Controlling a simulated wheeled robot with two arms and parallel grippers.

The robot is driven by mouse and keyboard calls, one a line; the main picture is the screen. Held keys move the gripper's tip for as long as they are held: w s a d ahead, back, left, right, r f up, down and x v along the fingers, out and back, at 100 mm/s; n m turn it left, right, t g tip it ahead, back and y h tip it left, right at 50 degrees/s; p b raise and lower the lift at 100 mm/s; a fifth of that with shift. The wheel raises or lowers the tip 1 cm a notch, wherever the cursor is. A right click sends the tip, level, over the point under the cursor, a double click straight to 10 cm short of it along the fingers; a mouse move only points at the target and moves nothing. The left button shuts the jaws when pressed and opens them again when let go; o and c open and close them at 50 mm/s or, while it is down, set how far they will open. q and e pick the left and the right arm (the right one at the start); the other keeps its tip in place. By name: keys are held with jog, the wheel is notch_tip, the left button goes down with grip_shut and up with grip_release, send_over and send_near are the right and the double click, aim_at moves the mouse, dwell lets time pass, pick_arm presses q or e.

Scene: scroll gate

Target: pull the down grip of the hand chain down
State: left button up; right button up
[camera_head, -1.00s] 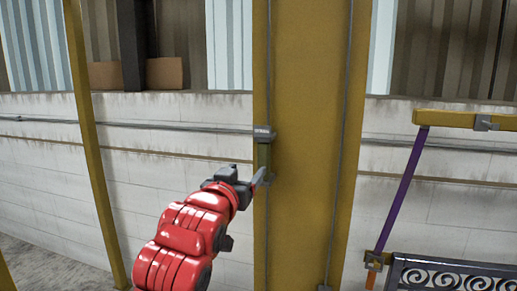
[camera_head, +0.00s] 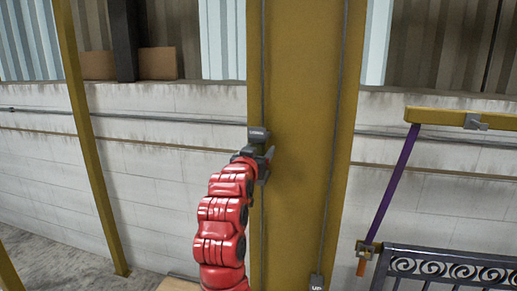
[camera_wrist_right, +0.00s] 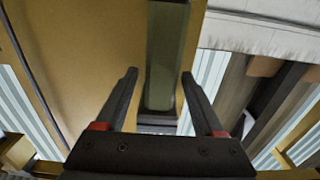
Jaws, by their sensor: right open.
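The down grip (camera_head: 258,134) is a grey block with a small, hard-to-read label, on a chain running down the left side of a yellow column. In the wrist view its olive-green bar (camera_wrist_right: 166,55) lies between the fingers, with a dark grey end near the palm. My right gripper (camera_head: 266,156) is at the grip, just below the grey block, and hides the bar in the head view. In the wrist view the right gripper (camera_wrist_right: 160,80) is open, one finger on either side of the bar, with gaps visible. My left gripper is not in view.
The yellow column (camera_head: 297,150) stands right behind the grip. A second grip marked UP (camera_head: 317,282) hangs low on the other chain. To the right are a dark scroll gate (camera_head: 450,268), a purple strap (camera_head: 393,185) and a yellow beam (camera_head: 440,117). A yellow post (camera_head: 88,140) stands left.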

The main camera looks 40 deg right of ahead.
jog(key=shift+c, duration=0.2)
grip_shut()
jog(key=shift+f, duration=0.1)
dwell(1.1)
